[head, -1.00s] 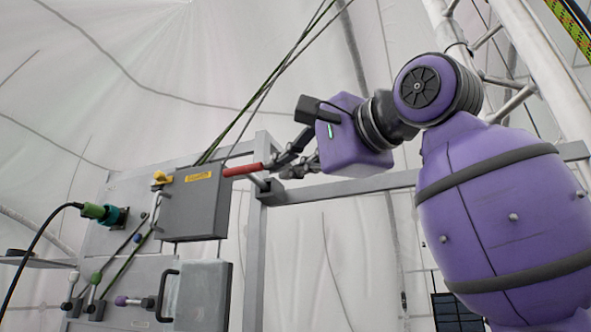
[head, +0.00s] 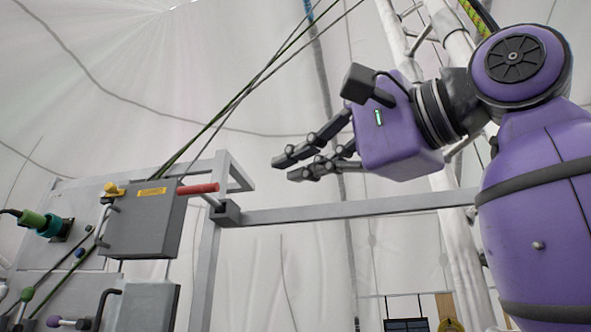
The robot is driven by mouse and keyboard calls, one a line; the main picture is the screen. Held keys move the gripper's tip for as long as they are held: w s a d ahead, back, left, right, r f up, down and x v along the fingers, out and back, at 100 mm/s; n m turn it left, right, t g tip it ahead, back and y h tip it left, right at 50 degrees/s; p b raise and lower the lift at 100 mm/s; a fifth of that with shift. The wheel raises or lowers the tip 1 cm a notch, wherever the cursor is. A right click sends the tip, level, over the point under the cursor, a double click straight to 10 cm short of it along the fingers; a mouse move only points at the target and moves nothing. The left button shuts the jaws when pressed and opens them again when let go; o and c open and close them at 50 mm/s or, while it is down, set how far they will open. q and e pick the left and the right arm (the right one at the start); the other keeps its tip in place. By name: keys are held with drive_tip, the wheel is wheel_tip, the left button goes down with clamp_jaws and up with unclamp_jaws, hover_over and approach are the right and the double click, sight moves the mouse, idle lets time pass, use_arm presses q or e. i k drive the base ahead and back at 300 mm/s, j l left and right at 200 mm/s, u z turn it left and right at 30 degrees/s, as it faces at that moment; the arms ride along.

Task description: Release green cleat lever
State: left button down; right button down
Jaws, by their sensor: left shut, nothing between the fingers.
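The lever with a green knob (head: 27,294) is low at the left of the head view, on the panel below the grey box. A green rope (head: 178,156) runs down from the upper right behind the grey box towards the levers. A lever with a purple knob (head: 53,322) is just right of and below the green one.
The grey box (head: 142,232) with a yellow label and a red handle (head: 197,188) stands between my gripper and the levers. A grey metal frame (head: 350,210) runs below the gripper. A green connector (head: 36,221) is at the left. Open air surrounds the gripper.

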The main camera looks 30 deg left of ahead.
sight(28, 294)
drive_tip(key=k, duration=1.5)
